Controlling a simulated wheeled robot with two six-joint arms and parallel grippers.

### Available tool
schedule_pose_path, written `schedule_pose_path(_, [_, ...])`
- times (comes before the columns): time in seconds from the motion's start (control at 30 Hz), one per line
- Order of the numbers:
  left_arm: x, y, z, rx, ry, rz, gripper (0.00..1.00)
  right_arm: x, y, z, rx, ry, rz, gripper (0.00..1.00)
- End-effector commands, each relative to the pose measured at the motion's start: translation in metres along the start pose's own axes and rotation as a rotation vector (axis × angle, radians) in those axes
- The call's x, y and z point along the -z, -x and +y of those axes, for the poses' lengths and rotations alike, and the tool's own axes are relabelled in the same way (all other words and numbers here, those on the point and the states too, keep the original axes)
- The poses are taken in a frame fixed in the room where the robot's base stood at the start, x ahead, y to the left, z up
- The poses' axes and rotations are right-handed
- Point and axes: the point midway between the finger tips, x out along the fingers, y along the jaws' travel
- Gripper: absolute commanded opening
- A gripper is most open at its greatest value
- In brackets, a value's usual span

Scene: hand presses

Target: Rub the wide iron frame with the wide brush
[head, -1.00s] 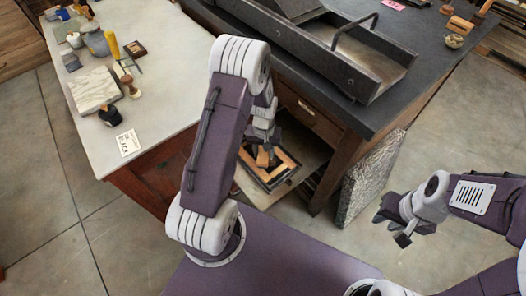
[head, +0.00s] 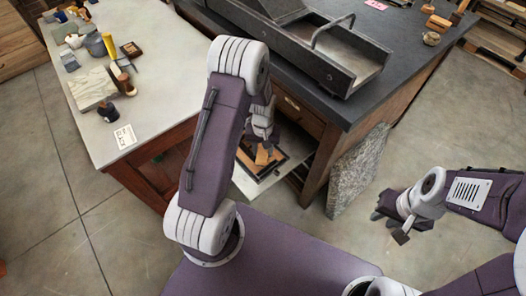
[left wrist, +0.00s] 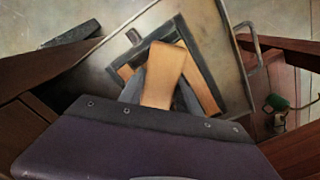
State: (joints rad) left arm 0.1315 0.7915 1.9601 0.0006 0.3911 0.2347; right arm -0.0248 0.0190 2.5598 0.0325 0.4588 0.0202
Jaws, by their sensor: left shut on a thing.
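The wide brush shows as a tan wooden handle (left wrist: 165,72) in the left wrist view; its bristle end is hidden. My left gripper (head: 265,146) is shut on it, low in front of the dark table, and the brush (head: 263,156) is partly hidden by my arm. The wide iron frame, a dark rectangle with tan wood inside (left wrist: 204,60), lies flat on a pale shelf below; it also shows in the head view (head: 284,168). The brush is over the frame; I cannot tell whether they touch. My right gripper (head: 390,226) is open and empty over the floor.
A grey stone slab (head: 355,172) leans at the table's right side. The light table (head: 152,100) at left holds several tools and a stone block (head: 92,88). The right floor is open.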

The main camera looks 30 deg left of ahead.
Motion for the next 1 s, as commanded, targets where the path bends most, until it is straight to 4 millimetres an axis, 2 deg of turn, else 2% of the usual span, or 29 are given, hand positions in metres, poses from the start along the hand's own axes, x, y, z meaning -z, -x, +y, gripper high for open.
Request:
schedule_pose_path(0.03, [0.001,0.010,0.000,0.000,0.000,0.001,0.07,0.001,0.009,0.000,0.000,0.000,0.000,0.29])
schedule_pose_path(0.43, [0.004,0.044,0.000,0.000,-0.003,0.001,0.07,0.004,0.041,-0.001,0.000,0.000,0.000,0.29])
schedule_pose_path(1.0, [0.004,0.046,0.001,0.000,-0.003,0.001,0.07,0.004,0.042,-0.001,0.000,0.000,0.000,0.29])
